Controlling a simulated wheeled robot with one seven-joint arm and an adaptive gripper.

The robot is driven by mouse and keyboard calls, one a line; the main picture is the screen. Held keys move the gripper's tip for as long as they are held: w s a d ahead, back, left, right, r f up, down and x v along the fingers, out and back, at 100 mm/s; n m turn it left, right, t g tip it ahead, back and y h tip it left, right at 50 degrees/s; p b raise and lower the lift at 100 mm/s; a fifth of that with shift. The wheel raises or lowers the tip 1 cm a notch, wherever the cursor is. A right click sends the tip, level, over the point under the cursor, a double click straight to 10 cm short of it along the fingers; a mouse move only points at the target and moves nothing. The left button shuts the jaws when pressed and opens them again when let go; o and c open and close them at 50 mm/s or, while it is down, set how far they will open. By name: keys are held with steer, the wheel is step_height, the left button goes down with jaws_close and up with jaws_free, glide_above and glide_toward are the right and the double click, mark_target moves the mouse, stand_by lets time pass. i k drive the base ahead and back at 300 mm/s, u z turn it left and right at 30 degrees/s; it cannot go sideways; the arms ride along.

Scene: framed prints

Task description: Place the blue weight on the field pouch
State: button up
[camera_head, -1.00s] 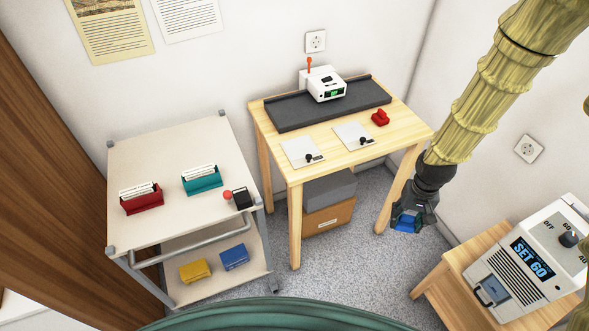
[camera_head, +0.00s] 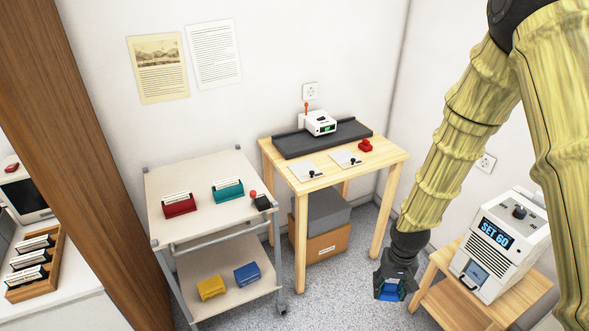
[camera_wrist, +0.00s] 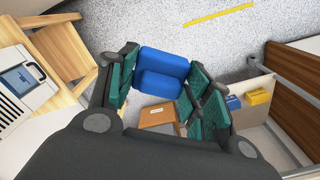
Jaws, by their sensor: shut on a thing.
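My gripper (camera_head: 392,287) hangs at the lower right in the camera on my body, in front of the wooden side table. It is shut on the blue weight (camera_wrist: 160,72), a soft-looking block with two rounded lobes. In the wrist view the weight sits between the green finger pads, above the grey floor. In the body view only a little blue shows between the fingers. I cannot pick out a field pouch for certain. A yellow block (camera_head: 211,287) and another blue block (camera_head: 247,273) lie on the trolley's lower shelf.
The trolley (camera_head: 195,170) holds red and teal card holders on top. The wooden desk (camera_head: 385,160) carries a white device and a red object; boxes lie beneath. The side table (camera_head: 520,287) holds a machine reading SET 60. A wooden post stands at left.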

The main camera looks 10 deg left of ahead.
mark_target(304, 168)
steer(key=u, duration=2.6)
steer(key=k, duration=1.5)
steer(key=z, duration=1.5)
steer(key=i, duration=2.2)
